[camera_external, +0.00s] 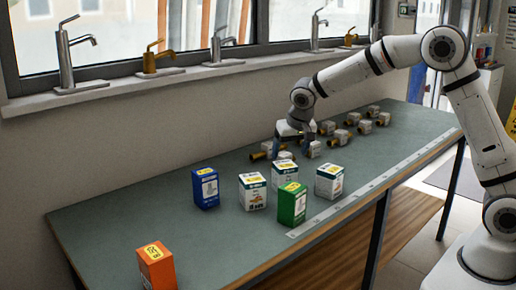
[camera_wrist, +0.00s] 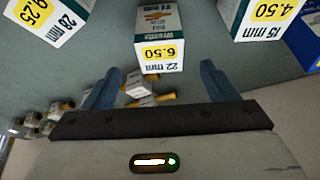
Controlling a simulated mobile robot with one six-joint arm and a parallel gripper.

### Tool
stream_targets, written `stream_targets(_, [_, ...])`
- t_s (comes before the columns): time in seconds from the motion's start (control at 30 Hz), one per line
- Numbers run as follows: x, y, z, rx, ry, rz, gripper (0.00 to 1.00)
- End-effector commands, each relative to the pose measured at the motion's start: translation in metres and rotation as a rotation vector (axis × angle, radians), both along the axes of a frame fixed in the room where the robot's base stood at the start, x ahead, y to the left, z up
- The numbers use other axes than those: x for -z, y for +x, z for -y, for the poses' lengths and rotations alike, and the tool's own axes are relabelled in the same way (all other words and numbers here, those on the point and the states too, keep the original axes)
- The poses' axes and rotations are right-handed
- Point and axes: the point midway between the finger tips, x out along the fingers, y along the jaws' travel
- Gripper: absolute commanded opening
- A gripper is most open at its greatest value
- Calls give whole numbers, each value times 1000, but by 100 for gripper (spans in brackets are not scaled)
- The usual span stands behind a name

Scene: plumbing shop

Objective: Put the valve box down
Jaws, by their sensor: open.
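My gripper (camera_external: 293,152) is open and low over the bench, among the brass-ended fittings. In the wrist view its two blue fingers (camera_wrist: 160,84) stand apart with no box held between them. A white and teal box marked 22 mm and 6.50 (camera_wrist: 160,38) stands upright on the bench just beyond the fingertips. It appears to be the rear white box (camera_external: 284,175) in the external view. Two other white boxes (camera_external: 252,193) (camera_external: 329,182) stand near it. Which of them is the valve box I cannot tell for sure.
A blue box (camera_external: 206,189), a green box (camera_external: 292,204) and an orange box (camera_external: 156,267) stand on the green bench (camera_external: 120,222). Several fittings (camera_external: 365,126) lie behind and beside my gripper. The bench's left part is mostly clear. Taps line the windowsill (camera_external: 210,70).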

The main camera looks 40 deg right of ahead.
Motion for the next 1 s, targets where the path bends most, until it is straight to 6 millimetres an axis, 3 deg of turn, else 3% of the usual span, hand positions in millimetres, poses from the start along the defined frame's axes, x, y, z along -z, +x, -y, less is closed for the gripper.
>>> stream_targets(0.17, [-17,-15,7,-11,-1,-5,80])
stream_targets(0.27, [-35,-43,22,-36,-3,-21,80])
stream_targets(0.4, [-61,-105,49,-97,-5,-54,80])
stream_targets(0.6, [-78,-204,78,-198,0,-98,80])
stream_targets(0.8, [-73,-297,93,-300,14,-126,80])
stream_targets(1.0, [-60,-352,96,-370,24,-140,80])
